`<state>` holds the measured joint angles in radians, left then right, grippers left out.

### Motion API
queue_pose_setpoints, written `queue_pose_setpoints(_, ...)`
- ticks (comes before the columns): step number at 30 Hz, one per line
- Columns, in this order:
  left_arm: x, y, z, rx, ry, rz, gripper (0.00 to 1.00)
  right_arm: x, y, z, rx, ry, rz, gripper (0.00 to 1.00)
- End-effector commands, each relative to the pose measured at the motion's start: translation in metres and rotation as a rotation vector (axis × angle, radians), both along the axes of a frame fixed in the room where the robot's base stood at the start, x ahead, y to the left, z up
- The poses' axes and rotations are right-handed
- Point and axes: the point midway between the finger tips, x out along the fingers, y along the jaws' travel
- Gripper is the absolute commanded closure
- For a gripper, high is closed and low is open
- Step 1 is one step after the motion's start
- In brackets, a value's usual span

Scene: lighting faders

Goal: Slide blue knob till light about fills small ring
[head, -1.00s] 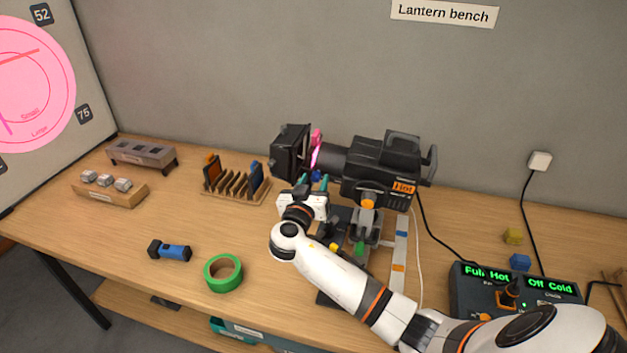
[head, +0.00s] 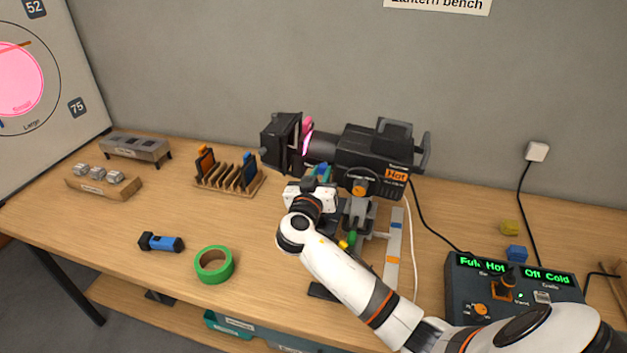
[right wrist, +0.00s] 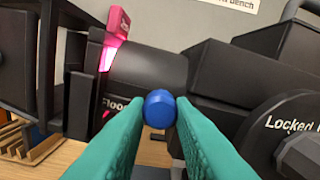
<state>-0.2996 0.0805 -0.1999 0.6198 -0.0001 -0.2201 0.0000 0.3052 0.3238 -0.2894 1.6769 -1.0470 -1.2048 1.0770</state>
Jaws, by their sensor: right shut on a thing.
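The blue knob (right wrist: 159,108) sits on the side of the black lantern barrel (right wrist: 150,80), between my right gripper's green fingertips in the right wrist view. My right gripper (head: 319,176) is shut on it beside the lantern (head: 372,160). The screen (head: 62,85) at the far left of the head view carries a pink light disc (head: 18,82). The disc lies well inside the large ring, and its edge is near the small ring's label. The frame cuts off its left side, so the exact fit is unclear. My left gripper is not in view.
A slide rack (head: 229,178), a blue torch (head: 161,243) and a green tape roll (head: 214,265) are on the bench to the left. A control box (head: 515,285) reading "Full Hot" and "Off Cold" is at the right. The lantern is labelled "Hot".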

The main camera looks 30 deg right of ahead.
Motion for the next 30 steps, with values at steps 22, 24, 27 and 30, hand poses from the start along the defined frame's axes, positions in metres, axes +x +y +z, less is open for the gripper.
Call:
queue_pose_setpoints(22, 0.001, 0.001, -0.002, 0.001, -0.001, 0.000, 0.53, -0.002, 0.000, 0.000, 0.001, 0.000, 0.000, 0.56)
queue_pose_setpoints(24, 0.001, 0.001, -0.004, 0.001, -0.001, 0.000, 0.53, -0.004, 0.004, -0.001, 0.002, 0.000, 0.002, 0.56)
queue_pose_setpoints(27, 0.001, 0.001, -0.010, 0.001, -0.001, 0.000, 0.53, -0.012, 0.014, -0.003, 0.004, -0.002, 0.003, 0.56)
queue_pose_setpoints(30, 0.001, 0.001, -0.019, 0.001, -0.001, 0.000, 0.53, -0.025, 0.029, -0.005, 0.006, -0.003, 0.004, 0.56)
